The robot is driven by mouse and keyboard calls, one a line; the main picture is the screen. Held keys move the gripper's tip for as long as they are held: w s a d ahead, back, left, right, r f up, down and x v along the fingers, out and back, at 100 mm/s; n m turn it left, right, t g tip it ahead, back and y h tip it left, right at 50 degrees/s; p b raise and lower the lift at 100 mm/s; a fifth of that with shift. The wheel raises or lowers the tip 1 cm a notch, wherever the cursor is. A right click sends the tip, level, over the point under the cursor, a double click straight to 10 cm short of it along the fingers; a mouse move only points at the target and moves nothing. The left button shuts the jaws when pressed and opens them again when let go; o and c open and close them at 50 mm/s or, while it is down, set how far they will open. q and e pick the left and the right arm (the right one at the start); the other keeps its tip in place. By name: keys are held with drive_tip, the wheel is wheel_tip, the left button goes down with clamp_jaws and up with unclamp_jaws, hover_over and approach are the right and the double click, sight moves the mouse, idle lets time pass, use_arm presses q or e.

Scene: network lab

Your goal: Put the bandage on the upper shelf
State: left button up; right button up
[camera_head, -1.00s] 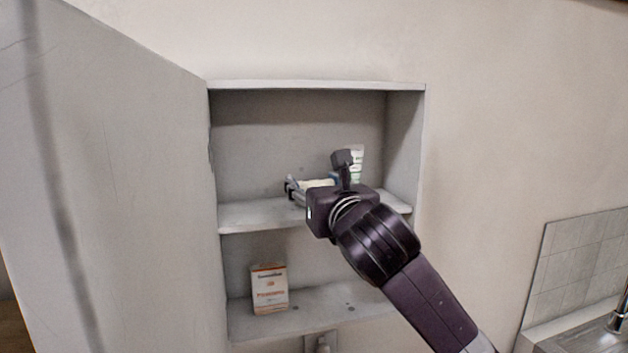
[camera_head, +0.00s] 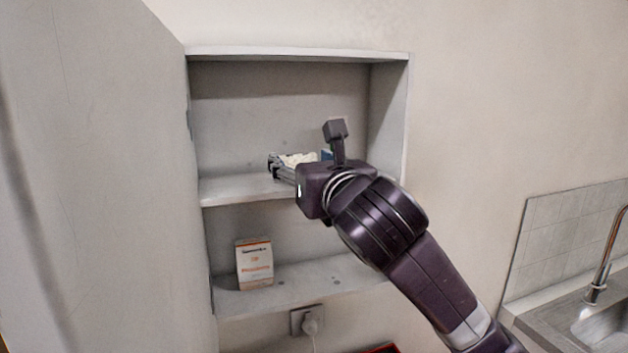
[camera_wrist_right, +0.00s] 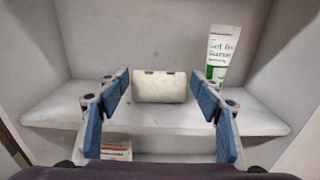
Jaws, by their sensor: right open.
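The bandage (camera_wrist_right: 160,87) is a cream-white roll lying on the upper shelf (camera_wrist_right: 75,108), seen in the right wrist view. It also shows in the head view (camera_head: 298,159), partly behind my gripper. My right gripper (camera_wrist_right: 163,97) is open, with its blue-padded fingers on either side of the bandage and visible gaps between pads and roll. In the head view the right gripper (camera_head: 274,167) reaches in over the front of the upper shelf (camera_head: 235,188). My left gripper is not in view.
A white and green gel tube (camera_wrist_right: 221,54) stands on the upper shelf, right of the bandage. An orange and white box (camera_head: 254,263) stands on the lower shelf (camera_head: 315,279). The open cabinet door (camera_head: 110,170) is at left. A sink (camera_head: 600,325) is at right.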

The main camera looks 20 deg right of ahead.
drive_tip(key=s+b, duration=0.2)
drive_tip(key=s, duration=0.6)
